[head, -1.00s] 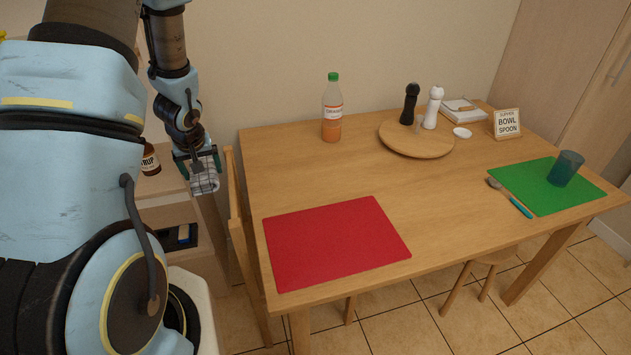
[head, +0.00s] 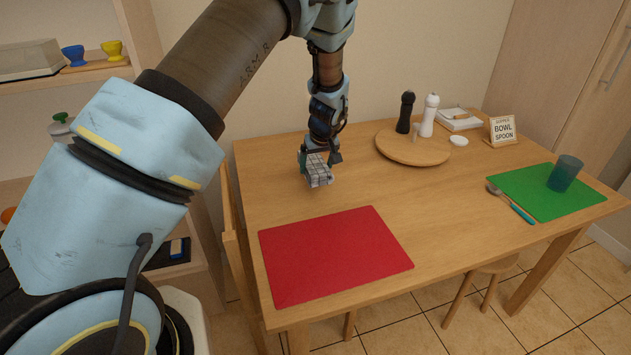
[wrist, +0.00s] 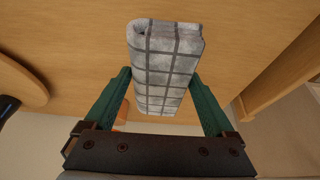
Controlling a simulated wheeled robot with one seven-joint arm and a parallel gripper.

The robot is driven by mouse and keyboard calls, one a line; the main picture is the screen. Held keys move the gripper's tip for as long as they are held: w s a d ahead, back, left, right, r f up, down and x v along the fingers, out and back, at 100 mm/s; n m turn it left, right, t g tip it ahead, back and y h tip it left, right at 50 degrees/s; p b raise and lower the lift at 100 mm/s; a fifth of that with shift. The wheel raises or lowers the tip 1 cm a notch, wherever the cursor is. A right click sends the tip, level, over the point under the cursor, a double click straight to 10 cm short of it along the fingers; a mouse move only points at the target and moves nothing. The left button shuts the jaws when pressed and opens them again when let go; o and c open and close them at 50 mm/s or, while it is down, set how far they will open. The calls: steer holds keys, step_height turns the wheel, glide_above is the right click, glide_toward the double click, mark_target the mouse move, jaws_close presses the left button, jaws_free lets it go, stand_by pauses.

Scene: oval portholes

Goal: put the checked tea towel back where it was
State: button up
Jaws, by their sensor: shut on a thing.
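The checked tea towel (head: 318,172) is a folded grey-white bundle with dark lines. My gripper (head: 312,158) is shut on it and holds it over the table (head: 270,185), behind the red placemat (head: 335,254). In the wrist view the towel (wrist: 164,65) sits between the two green fingers of my gripper (wrist: 163,95), its folded end outward. I cannot tell how high above the table top it is.
The round board (head: 415,152) carries a black mill (head: 405,112) and a white mill (head: 429,116). A green placemat (head: 535,200) with a blue cup (head: 564,173) and a spoon (head: 510,202) is at right. A card (head: 502,130) stands behind. A shelf unit (head: 145,40) is at left.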

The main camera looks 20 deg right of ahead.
steer(key=shift+f+p, duration=0.85)
steer(key=shift+f, duration=2.15)
steer(key=o, duration=0.9)
steer(key=shift+f, duration=0.1)
